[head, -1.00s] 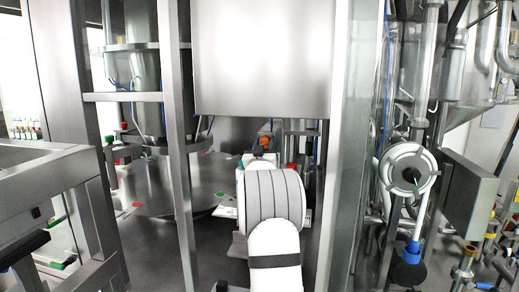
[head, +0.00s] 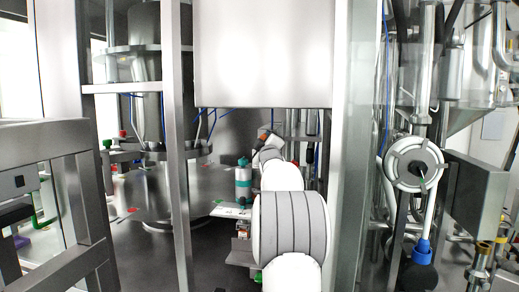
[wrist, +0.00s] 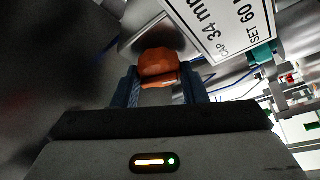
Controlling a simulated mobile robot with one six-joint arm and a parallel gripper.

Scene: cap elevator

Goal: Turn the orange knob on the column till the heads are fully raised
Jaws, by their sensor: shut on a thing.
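The orange knob (wrist: 158,64) shows close up in the wrist view, between the two blue-grey fingers of my gripper (wrist: 161,84). The fingers are shut on its sides. In the head view the knob is a small, partly hidden orange patch (head: 265,137) just beyond the end of my white arm. The knob's mount is largely hidden behind the knob and my gripper. I cannot make out the heads or their height in either view.
A label (wrist: 228,28) reading "CAP 34 mm" and "SET 60" is right of the knob. A teal-and-white bottle (head: 243,183) stands left of my arm. Steel posts (head: 179,150) and a large steel panel (head: 262,55) frame the narrow opening that my arm reaches through.

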